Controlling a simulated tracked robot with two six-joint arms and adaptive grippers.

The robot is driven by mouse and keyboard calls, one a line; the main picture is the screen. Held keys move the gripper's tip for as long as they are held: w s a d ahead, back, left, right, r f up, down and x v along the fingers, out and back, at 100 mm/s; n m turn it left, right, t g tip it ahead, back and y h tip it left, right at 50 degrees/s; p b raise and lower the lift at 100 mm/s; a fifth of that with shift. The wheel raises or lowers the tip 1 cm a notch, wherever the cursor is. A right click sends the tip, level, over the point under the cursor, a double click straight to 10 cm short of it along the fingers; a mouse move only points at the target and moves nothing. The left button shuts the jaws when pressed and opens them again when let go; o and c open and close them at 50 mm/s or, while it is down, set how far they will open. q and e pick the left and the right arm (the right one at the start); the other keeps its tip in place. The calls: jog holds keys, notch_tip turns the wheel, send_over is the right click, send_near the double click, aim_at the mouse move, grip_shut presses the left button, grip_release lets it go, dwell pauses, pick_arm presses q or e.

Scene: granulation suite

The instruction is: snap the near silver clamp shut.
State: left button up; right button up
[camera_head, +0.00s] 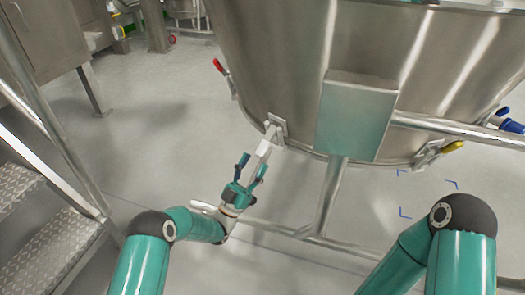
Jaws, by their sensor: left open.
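The near silver clamp (276,131) sits on the lower rim of the big steel vessel (270,60), near the middle of the head view. Its pale lever (263,149) sticks out down and to the left, away from the vessel wall. My left gripper (253,163) is open, with its two dark teal fingers pointing up toward the lever. The lever's end lies close to the fingertips; I cannot tell whether they touch. My right arm shows at the lower right, but its gripper is out of view.
A grey steel box (355,117) on a post (332,190) stands right of the clamp. A red-handled clamp (220,68) and a yellow-handled clamp (450,148) sit farther along the rim. Metal steps (45,235) stand at left. A floor-level pipe (275,229) runs below the gripper.

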aim_at(262, 146)
pick_arm(q)
jog(key=b+x, duration=0.1)
jog(key=x, duration=0.5)
grip_shut()
dwell(0.3)
